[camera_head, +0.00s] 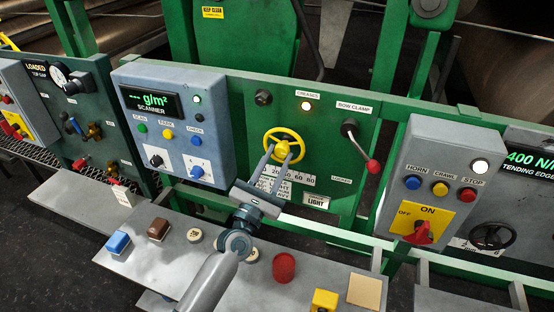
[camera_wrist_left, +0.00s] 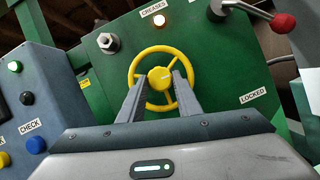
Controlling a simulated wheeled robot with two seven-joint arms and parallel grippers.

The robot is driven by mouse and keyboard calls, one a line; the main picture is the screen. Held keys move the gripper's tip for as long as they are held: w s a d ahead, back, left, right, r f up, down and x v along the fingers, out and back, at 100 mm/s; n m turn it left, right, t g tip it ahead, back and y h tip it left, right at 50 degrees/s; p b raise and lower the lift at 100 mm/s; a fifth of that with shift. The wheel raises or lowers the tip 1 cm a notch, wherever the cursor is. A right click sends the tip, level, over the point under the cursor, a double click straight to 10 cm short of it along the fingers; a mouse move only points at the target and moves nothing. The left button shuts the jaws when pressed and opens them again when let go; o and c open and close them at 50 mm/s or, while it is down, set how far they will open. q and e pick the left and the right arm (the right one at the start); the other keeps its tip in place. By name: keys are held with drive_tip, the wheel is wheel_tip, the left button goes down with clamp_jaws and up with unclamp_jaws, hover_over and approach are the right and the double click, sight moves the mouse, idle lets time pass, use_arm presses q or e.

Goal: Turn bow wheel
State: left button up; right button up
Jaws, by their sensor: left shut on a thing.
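The yellow bow wheel (camera_head: 298,138) is a three-spoke handwheel on the green panel (camera_head: 335,128). It also shows face-on in the left wrist view (camera_wrist_left: 161,49). My left gripper (camera_head: 282,151) reaches up to it from below, with one finger on each side of the hub. The jaws are shut on the wheel at its hub; the exact contact is partly hidden by the fingers. A numbered scale plate (camera_head: 309,179) below the wheel is partly covered by my gripper. My right gripper is not in view.
The bow clamp lever with a red knob (camera_head: 372,166) is right of the wheel. A scanner box (camera_head: 215,100) stands left, and a horn, crawl and stop box (camera_head: 448,160) right. A grey shelf (camera_head: 180,262) below carries blocks and a red cup (camera_head: 284,267).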

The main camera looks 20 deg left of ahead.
use_arm(q)
drive_tip(key=shift+m, duration=0.5)
